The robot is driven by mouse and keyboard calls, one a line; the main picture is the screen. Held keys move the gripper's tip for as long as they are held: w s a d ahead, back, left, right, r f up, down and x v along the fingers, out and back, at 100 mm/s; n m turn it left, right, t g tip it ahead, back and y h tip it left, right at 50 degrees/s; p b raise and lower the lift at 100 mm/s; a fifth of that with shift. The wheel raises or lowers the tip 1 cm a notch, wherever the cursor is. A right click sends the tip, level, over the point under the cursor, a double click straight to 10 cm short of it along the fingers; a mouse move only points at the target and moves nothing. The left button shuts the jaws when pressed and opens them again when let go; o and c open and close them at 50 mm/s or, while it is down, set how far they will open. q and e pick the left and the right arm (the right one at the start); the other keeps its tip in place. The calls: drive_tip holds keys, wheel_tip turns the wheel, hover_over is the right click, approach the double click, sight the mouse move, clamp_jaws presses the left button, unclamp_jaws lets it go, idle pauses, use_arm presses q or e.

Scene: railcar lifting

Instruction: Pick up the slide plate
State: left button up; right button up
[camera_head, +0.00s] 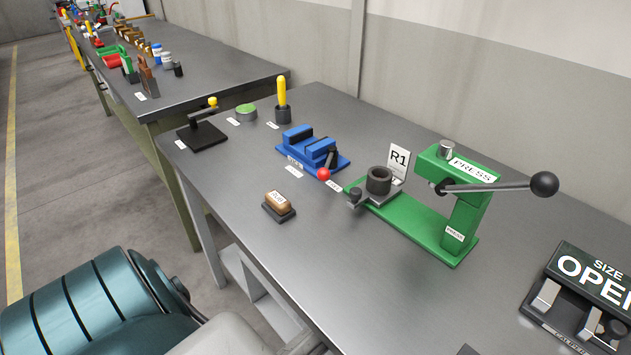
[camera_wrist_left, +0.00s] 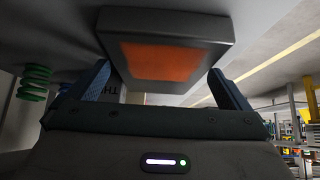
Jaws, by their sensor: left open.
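No part in view is labelled as the slide plate. A dark grey flat plate (camera_head: 372,199) with a small knob lies on the base of the green press (camera_head: 462,205), and a dark hollow cylinder (camera_head: 379,181) stands on it; I cannot tell if this plate is the slide plate. In the left wrist view my left gripper (camera_wrist_left: 160,75) is open, with its two blue fingers apart. A grey block with an orange face (camera_wrist_left: 160,60) shows beyond and between the fingers; I see no grip on it. My left gripper is outside the head view. My right gripper is not in view.
On the grey bench (camera_head: 330,240) stand a blue vise (camera_head: 312,150), a wooden-topped block (camera_head: 278,206), a black stand with a yellow knob (camera_head: 203,134) and a size gauge (camera_head: 585,290). The press lever (camera_head: 505,187) juts right. The bench front is mostly clear. A green coil (camera_wrist_left: 33,82) is left in the wrist view.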

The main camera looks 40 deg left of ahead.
use_arm(q)
drive_tip(key=shift+a+f, duration=0.1)
drive_tip(key=shift+a, duration=0.05)
drive_tip(key=c, duration=1)
drive_tip(key=shift+c, duration=0.5)
